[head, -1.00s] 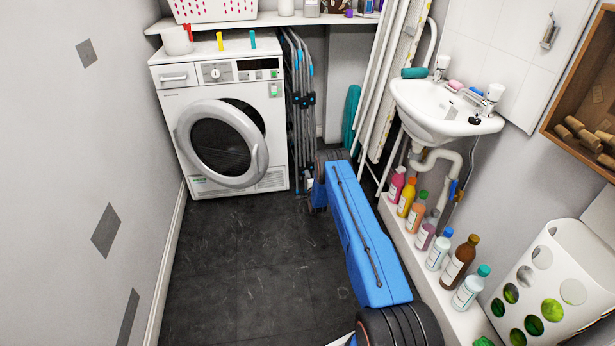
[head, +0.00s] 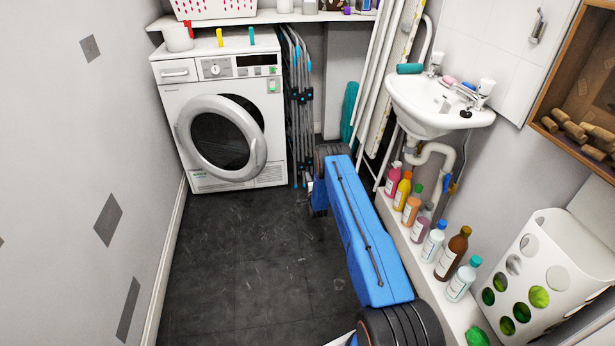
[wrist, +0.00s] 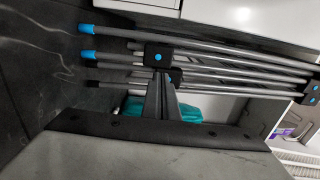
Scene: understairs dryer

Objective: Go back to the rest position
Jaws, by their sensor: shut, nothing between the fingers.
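My gripper (wrist: 161,98) shows in the wrist view with its fingers together and nothing between them. It points at the folded grey drying rack (wrist: 220,62), whose tubes have blue end caps and black joints. I cannot tell how far apart they are. In the head view my blue arm (head: 362,230) stretches forward over the floor from the bottom edge. Its far end is beside the folded rack (head: 298,110), and the fingers are hidden there.
The white dryer (head: 222,120) stands at the back left, its round door slightly ajar. Several bottles (head: 433,240) line a ledge on the right, below a sink (head: 435,105). A white holed bin (head: 545,275) stands at the lower right. The dark floor (head: 250,270) left of my arm is clear.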

